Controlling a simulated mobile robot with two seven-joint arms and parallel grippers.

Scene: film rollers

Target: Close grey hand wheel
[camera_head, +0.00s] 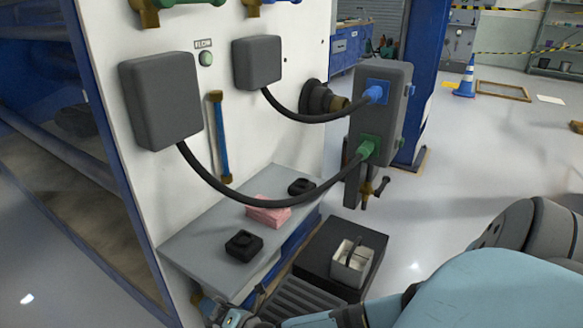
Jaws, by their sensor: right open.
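No part is plainly a grey hand wheel. A dark round fitting (314,96) with a brass part beside it sits at the white panel's right side, partly behind a black cable; I cannot tell whether it is the wheel. My right arm comes in from the right along the bottom. My right gripper (232,317) is open at the bottom edge, below the grey shelf, small and partly cut off. It appears apart from the dark fitting. My left gripper is not in view.
Two grey boxes (162,100) on the white panel (280,140) have cables hanging to a grey socket box (395,85). The grey shelf (195,250) holds a pink block (268,212) and two black items. A dark crate (372,240) stands right.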

